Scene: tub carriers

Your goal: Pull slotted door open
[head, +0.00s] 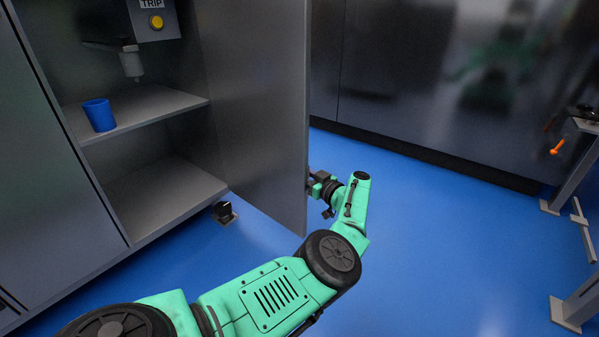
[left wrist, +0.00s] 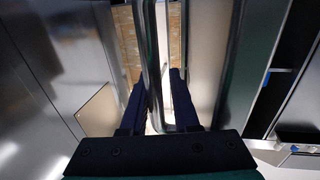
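The grey cabinet door (head: 262,95) stands swung wide open, jutting out from the cabinet's right side. No slot shows on its visible face. My left gripper (head: 318,187) is at the door's free edge, partly hidden behind it. In the left wrist view, its two dark fingers (left wrist: 158,100) are apart on either side of a metal bar (left wrist: 151,62), likely the door handle. A gap shows between the bar and the right finger, so the gripper looks open around it. My right gripper is not in view.
The open cabinet has a shelf (head: 150,108) with a blue cup (head: 98,115). A TRIP box (head: 155,20) with a yellow button is above. A small dark block (head: 225,212) is on the blue floor. Grey cabinets (head: 430,80) line the back; a metal frame (head: 575,175) stands right.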

